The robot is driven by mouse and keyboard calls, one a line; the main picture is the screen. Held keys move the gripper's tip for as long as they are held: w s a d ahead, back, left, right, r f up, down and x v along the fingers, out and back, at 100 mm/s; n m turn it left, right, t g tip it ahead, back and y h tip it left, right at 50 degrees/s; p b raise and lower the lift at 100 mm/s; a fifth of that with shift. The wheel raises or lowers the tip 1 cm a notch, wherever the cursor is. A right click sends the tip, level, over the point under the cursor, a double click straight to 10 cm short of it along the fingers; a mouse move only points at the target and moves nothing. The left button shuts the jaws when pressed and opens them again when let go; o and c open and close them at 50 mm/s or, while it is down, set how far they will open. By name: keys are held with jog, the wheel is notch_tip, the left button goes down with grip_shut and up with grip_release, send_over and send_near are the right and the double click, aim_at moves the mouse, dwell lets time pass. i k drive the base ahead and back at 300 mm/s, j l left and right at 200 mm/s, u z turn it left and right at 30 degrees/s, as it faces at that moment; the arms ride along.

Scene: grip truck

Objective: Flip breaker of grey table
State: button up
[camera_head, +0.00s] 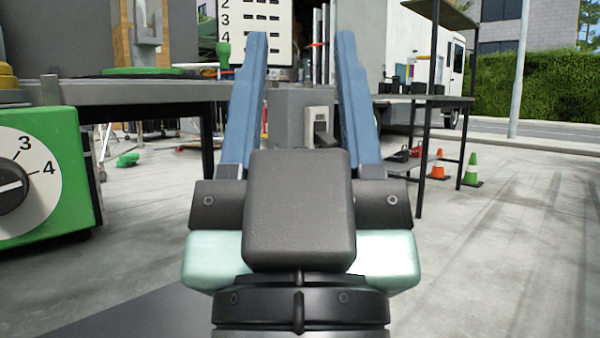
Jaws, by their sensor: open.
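My gripper (300,42) is in the middle of the view, with two blue fingers spread wide and nothing between them. A grey box with a pale plate and a dark lever (320,124), which looks like the breaker, shows between the fingers, farther away. Its lower part is hidden behind my gripper's dark body. A grey table (150,92) stands at the left, and its right end passes behind the left finger. I cannot tell whether the box is fixed to this table.
A green box with a numbered dial (40,180) stands close at the left. A dark metal shelf (425,100) stands at the right, with orange (438,165) and green (472,170) cones beside it. A white truck (410,45) is behind. The floor at the right is clear.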

aim_at(324, 139)
jog(key=z, duration=0.15)
jog(key=i+l, duration=0.25)
jog(key=i, duration=0.2)
jog(key=i+l+z, duration=0.1)
jog(key=i+l, duration=0.2)
jog(key=i, duration=0.15)
